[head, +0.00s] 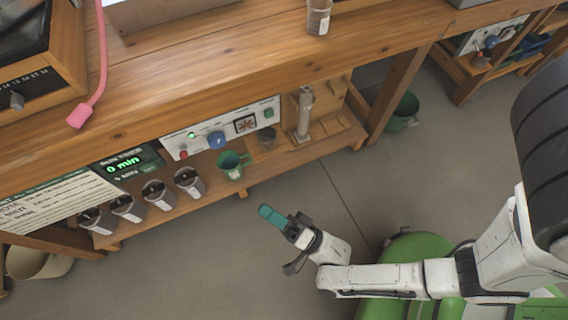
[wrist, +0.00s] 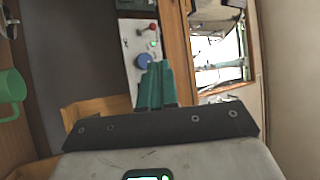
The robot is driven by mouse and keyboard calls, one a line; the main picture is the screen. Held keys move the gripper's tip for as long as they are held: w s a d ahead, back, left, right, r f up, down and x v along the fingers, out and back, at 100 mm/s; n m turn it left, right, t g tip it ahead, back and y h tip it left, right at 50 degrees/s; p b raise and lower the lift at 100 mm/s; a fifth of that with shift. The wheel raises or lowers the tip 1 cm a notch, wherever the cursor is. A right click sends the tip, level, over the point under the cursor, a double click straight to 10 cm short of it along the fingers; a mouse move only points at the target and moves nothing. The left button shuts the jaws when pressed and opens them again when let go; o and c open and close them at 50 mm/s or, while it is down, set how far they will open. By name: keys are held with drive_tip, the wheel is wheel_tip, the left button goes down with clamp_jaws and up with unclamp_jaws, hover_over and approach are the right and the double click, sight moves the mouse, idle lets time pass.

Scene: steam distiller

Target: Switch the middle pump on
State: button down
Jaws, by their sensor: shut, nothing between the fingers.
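My gripper (head: 272,216) has teal fingers, shut with nothing between them. It is over the grey floor in front of the bench, apart from everything. In the wrist view its fingers (wrist: 154,84) point up the picture, overlapping a white control panel (wrist: 131,69) with a blue knob (wrist: 144,61).
Several metal cups (head: 158,194) line the lower shelf's left, below a timer display (head: 124,164). A green mug (head: 232,164) and a metal cylinder (head: 303,114) stand further right. The wooden bench top (head: 230,50) overhangs. The floor (head: 190,265) is mostly clear.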

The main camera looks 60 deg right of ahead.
drive_tip(key=shift+r+v, duration=0.1)
drive_tip(key=shift+v, duration=0.95)
drive_tip(key=shift+r+v, duration=0.15)
drive_tip(key=shift+v, duration=0.9)
drive_tip(key=shift+a, duration=0.1)
drive_tip(key=w+a+f+n+g+y, duration=0.1)
drive_tip(key=w+f+n+g+y, duration=0.25)
drive_tip(key=w+n+g, duration=0.75)
drive_tip(key=s+d+r+n+g+h, duration=0.35)
drive_tip(key=s+d+r+g, duration=0.25)
drive_tip(key=s+d+g, duration=0.5)
wheel_tip(320, 180, up, 21)
drive_tip(key=s+p, duration=0.1)
drive_tip(key=p, duration=1.9)
drive_tip(key=shift+s+a+f+m+h, duration=0.2)
drive_tip(key=shift+s+a+m+h, duration=0.15)
drive_tip(key=shift+a, duration=0.1)
